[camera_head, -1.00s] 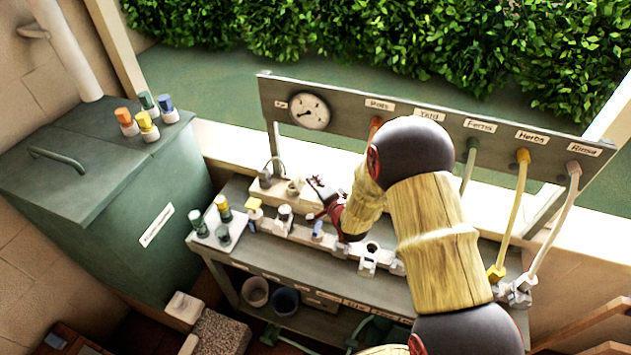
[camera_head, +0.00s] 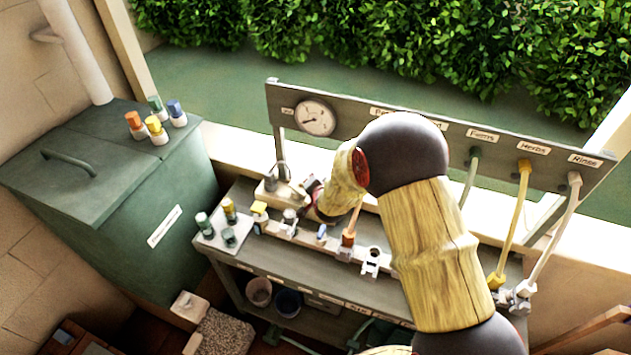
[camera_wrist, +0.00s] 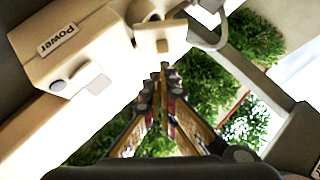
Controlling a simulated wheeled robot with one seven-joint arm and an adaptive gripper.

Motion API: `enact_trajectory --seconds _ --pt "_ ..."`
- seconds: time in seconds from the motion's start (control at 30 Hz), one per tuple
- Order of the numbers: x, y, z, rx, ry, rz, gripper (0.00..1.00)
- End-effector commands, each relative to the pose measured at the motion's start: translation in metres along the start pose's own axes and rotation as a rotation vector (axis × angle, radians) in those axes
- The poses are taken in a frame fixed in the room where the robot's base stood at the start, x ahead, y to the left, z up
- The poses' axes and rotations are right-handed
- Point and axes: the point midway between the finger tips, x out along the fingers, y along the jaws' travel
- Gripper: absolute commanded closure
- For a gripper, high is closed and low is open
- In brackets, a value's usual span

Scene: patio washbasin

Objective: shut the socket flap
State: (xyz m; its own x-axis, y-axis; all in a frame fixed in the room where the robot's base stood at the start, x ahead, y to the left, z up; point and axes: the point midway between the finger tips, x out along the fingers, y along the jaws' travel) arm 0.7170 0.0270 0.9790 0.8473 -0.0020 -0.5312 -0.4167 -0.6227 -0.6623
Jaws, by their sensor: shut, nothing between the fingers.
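In the wrist view the box (camera_wrist: 100,38) fills the upper left, with a "Power" label and a grey button. A beige square piece with a small tab (camera_wrist: 160,38), which looks like the socket flap, juts from its right end; I cannot tell how far open it is. My gripper (camera_wrist: 163,72) is shut and empty, its tips just below that piece in the picture; contact is unclear. In the head view my gripper (camera_head: 311,186) is mostly hidden behind my wrist, right of the box.
A grey cable (camera_wrist: 212,35) loops beside the flap. A gauge (camera_head: 316,117) is on the board above.

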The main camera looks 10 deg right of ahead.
Motion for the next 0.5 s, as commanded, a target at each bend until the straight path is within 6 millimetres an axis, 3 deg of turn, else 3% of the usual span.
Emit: enact_trajectory --seconds 0.5 --pt "0.015 -0.025 0.015 -0.05 0.001 0.048 1.0"
